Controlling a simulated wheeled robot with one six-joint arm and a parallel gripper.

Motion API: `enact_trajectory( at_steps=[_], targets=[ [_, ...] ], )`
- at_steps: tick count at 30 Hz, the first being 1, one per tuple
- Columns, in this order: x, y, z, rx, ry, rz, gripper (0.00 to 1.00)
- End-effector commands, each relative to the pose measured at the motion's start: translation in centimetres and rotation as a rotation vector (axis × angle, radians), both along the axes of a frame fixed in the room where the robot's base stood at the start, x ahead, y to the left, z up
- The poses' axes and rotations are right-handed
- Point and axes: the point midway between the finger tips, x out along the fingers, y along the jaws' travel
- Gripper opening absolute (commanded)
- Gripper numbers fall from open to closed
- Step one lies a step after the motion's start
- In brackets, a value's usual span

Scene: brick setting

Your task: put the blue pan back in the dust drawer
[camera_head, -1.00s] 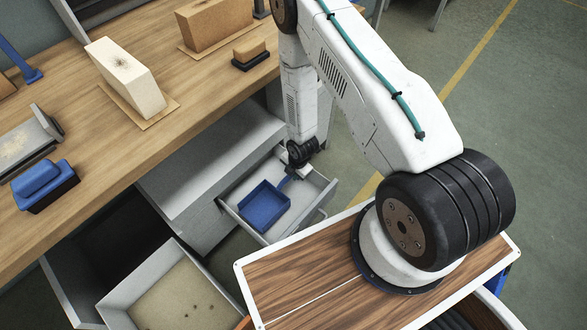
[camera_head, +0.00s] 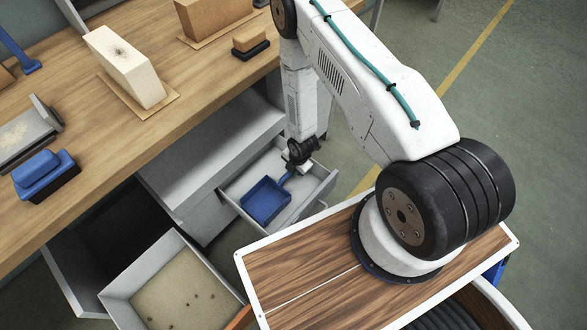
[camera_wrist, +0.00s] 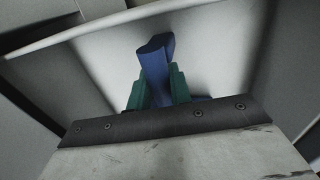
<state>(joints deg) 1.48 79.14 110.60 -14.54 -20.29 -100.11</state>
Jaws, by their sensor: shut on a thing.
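The blue pan (camera_head: 265,201) is in the open dust drawer (camera_head: 318,188) of the grey cabinet under the bench. Its handle points up and right to my gripper (camera_head: 293,165). In the wrist view my gripper (camera_wrist: 160,92) has its green fingers shut on the pan's blue handle (camera_wrist: 155,55). The pale drawer interior (camera_wrist: 215,50) surrounds the handle there. The pan's scoop is mostly hidden behind my wrist in that view. Whether the pan touches the drawer floor I cannot tell.
A lower drawer (camera_head: 128,287) stands open at bottom left, with a sandy bottom and dark specks. The wooden bench (camera_head: 150,135) overhangs the cabinet. Green floor is clear at right.

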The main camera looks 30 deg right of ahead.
Motion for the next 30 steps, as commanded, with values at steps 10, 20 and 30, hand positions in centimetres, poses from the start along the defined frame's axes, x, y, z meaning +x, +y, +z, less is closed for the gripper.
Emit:
enact_trajectory(
  at_steps=[10,20,30],
  targets=[
    [0.0,0.0,-0.7,0.000,0.000,0.000,0.00],
    [0.0,0.0,-1.0,0.000,0.000,0.000,0.46],
    [-0.1,-0.1,0.3,0.001,-0.001,-0.001,0.46]
  ],
)
